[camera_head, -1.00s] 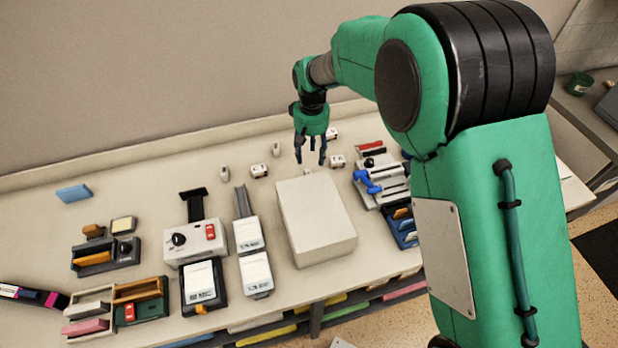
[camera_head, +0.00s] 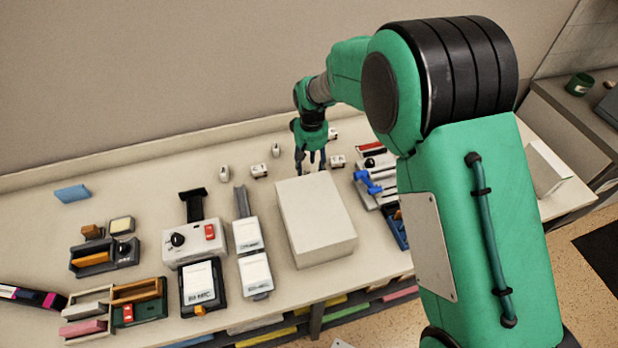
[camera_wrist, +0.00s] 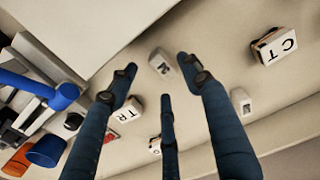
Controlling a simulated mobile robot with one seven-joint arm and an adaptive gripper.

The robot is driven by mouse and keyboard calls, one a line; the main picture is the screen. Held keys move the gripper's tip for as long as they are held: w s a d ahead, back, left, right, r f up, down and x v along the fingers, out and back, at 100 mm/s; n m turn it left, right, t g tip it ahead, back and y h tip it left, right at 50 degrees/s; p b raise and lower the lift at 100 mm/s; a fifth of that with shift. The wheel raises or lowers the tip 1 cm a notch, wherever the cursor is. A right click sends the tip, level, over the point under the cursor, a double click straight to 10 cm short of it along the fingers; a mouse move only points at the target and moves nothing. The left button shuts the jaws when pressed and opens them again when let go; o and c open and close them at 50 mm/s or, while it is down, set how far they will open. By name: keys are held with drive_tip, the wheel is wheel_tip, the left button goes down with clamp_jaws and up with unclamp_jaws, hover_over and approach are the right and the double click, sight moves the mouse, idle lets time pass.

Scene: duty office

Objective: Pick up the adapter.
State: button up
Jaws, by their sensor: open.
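Several small white pieces lie on the counter; I cannot tell which is the adapter. In the wrist view a rounded piece with a dark letter (camera_wrist: 161,62) lies between my fingertips. It is hidden by my gripper in the head view. A block marked TR (camera_wrist: 128,110) is beside the left finger, and a block marked CT (camera_wrist: 273,46) is off to the right. My gripper (camera_head: 311,169) is open and empty, its fingers pointing down at the counter behind the large pale box; it also shows in the wrist view (camera_wrist: 158,82).
The pale box (camera_head: 315,220) stands close in front of my gripper. A grey holder with a blue tool (camera_head: 372,184) is to the right. Small white pieces (camera_head: 259,170) (camera_head: 276,150) (camera_head: 337,161) surround the gripper. The wall is close behind.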

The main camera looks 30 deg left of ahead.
drive_tip(key=shift+f+b, duration=0.3)
drive_tip(key=shift+f, duration=1.8)
drive_tip(key=c, duration=1.1)
